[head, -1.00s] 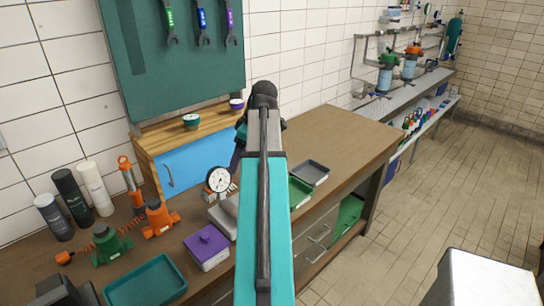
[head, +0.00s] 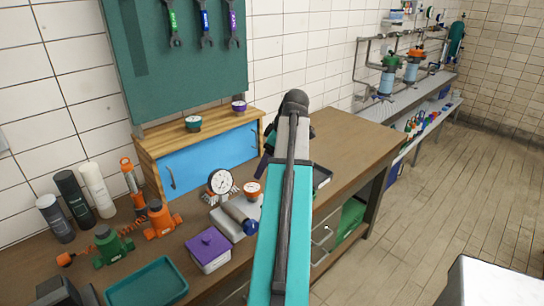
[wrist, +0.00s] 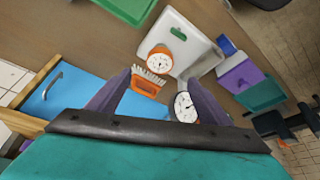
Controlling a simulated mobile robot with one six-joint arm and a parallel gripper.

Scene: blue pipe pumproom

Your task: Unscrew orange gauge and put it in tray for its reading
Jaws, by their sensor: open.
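The orange gauge (head: 252,189), with a round white dial, is at the far side of a pale grey block (head: 226,228) on the workbench. In the wrist view the gauge (wrist: 165,58) lies against the block's edge; its threads are hidden and its needle is too small to read. My gripper (wrist: 159,77) is open and empty, its purple fingers spread on either side of the view of an orange brush. The gauge appears beyond the fingertips. A green tray (wrist: 126,6), a dark grey tray (head: 322,177) and a teal tray (head: 147,282) are on the bench.
A larger black-rimmed dial gauge (head: 221,182) stands close beside the orange gauge, near the orange brush (wrist: 148,84). A purple box (head: 208,251) and a blue-ended cylinder (head: 240,217) are near the block. A blue-doored cabinet (head: 208,165) stands behind. The right bench top is clear.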

